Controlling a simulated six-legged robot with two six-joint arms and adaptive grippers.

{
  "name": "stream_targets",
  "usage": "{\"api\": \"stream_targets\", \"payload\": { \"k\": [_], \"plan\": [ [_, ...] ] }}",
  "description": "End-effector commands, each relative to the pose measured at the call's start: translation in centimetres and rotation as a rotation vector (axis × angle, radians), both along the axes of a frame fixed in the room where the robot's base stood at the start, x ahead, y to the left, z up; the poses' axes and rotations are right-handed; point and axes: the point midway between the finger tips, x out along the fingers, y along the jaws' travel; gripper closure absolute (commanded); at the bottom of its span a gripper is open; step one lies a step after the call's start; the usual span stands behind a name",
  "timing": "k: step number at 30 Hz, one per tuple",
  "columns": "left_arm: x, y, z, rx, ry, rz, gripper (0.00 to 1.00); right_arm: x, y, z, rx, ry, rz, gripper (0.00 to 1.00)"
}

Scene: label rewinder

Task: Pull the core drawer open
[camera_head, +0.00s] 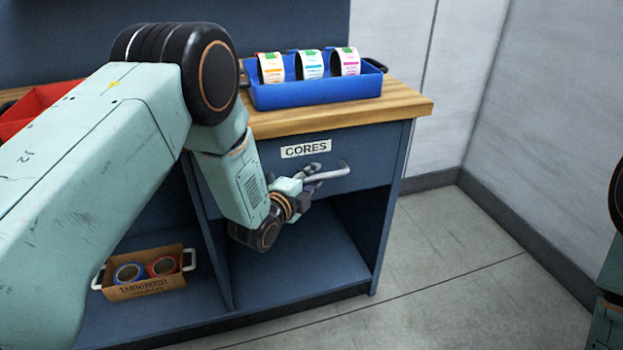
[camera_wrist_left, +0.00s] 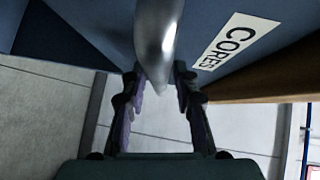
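The core drawer (camera_head: 265,160) is a dark blue front under the wooden worktop, labelled CORES, and looks flush with the cabinet. Its grey metal handle (camera_head: 333,173) curves out from the front. My left gripper (camera_head: 312,177) is at the left part of the handle. In the left wrist view, the handle (camera_wrist_left: 157,35) runs down between the two fingers of my left gripper (camera_wrist_left: 160,85). A finger lies close on each side; I cannot tell whether they press on it. My right gripper is out of view; only part of that arm shows at the right edge.
A blue bin (camera_head: 315,92) with three label rolls stands on the worktop (camera_head: 410,103). A red bin (camera_head: 35,105) is at the left. A cardboard box (camera_head: 145,288) with two rolls sits on the lower shelf. Floor (camera_head: 450,260) right of the cabinet is clear.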

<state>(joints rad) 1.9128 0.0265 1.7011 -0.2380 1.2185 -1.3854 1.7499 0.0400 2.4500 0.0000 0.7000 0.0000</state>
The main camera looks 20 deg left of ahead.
Motion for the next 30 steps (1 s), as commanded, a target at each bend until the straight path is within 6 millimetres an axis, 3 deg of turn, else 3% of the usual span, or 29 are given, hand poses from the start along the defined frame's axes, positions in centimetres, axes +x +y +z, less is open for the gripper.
{"api": "stream_targets", "payload": {
  "k": [9, 30],
  "plan": [
    [-0.03, 0.03, -0.01, 0.000, 0.000, 0.000, 1.00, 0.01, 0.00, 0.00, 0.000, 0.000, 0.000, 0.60],
    [-0.33, -0.14, -0.04, -0.001, 0.001, -0.001, 1.00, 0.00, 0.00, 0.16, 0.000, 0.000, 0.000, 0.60]
  ]
}}
